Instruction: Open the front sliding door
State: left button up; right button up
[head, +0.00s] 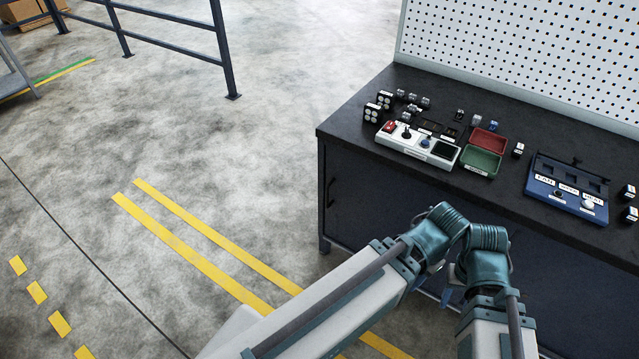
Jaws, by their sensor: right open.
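The dark front door panel (375,207) of the black-topped bench cabinet (350,128) is at centre right. A slim upright handle (330,192) shows near its left end. The panel looks closed, with no gap visible. My arm links reach in from the bottom, with teal joints in front of the cabinet. They hide the lower middle of the cabinet front. My right gripper's fingers are largely hidden behind these links, but its jaws are open. It is not seen touching the handle. My left gripper is not in view.
On the bench top stand a white control box (418,148), red (489,141) and green (481,160) trays, a blue panel (566,187) and several small black parts. A white pegboard (520,50) rises behind. Floor left of the bench is clear, up to a dark railing (228,60).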

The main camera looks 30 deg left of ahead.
aim_at(365, 202)
jog(key=i+j, duration=0.1)
jog(key=j, duration=0.25)
jog(key=i+j, duration=0.1)
jog(key=j, duration=0.25)
jog(key=i+j, duration=0.1)
jog(key=j, duration=0.3)
jog(key=i+j, duration=0.1)
jog(key=j, duration=0.25)
jog(key=u, duration=0.05)
